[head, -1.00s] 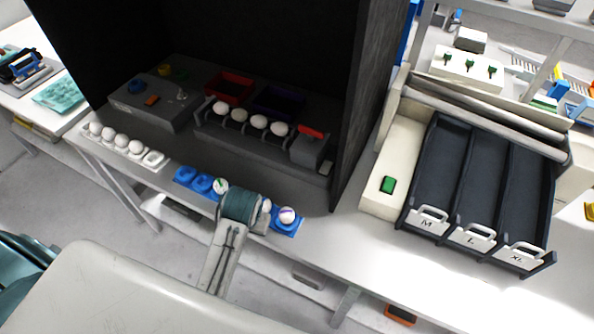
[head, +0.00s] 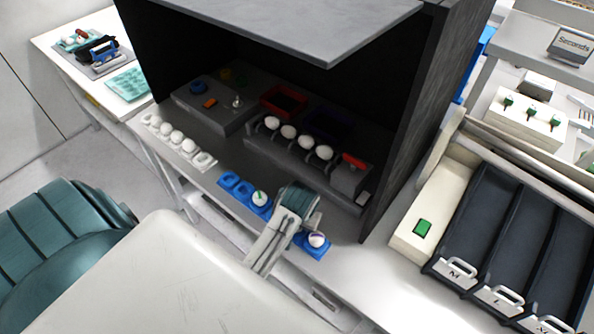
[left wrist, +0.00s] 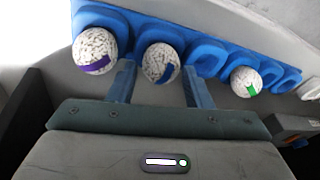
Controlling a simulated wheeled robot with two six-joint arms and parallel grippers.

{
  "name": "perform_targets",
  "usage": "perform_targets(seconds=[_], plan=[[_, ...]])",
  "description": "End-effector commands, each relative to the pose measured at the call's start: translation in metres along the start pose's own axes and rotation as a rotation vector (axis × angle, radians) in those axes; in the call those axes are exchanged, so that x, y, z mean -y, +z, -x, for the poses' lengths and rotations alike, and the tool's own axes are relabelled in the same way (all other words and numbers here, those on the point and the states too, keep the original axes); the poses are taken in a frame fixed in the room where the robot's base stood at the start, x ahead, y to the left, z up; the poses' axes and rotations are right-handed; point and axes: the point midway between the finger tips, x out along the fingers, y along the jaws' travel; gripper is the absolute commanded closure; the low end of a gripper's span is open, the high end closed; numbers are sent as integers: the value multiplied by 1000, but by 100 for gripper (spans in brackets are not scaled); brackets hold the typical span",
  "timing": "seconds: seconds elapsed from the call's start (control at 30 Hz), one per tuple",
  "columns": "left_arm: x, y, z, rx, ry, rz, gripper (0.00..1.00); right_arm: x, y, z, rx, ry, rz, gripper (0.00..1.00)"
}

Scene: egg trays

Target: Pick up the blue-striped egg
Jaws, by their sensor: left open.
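The blue-striped egg (left wrist: 161,63) is white with dark speckles and sits in a cup of the blue tray (left wrist: 205,56) in the left wrist view. My left gripper (left wrist: 158,82) is open, with one finger on each side of this egg; I cannot tell whether they touch it. In the head view my left gripper (head: 304,208) is over the tray and mostly hides this egg. A purple-striped egg (left wrist: 96,50) sits at one side and a green-striped egg (left wrist: 245,81) at the other. My right gripper is not in view.
A white tray (head: 206,162) with several white eggs stands left of the blue tray. Behind is a dark booth (head: 408,110) with a row of eggs (head: 288,131) inside. Dark lanes marked M and L (head: 500,225) are at the right.

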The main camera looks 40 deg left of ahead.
Motion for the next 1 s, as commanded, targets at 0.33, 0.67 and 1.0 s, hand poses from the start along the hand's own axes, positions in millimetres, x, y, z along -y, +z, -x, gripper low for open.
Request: perform_targets(seconds=[0.33,0.67,1.0], plan=[[0,0,-24,0,-1,0,55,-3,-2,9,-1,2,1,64],[0,0,-23,-1,0,0,67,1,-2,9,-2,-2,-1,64],[0,-5,-20,-3,0,0,67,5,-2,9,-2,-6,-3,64]])
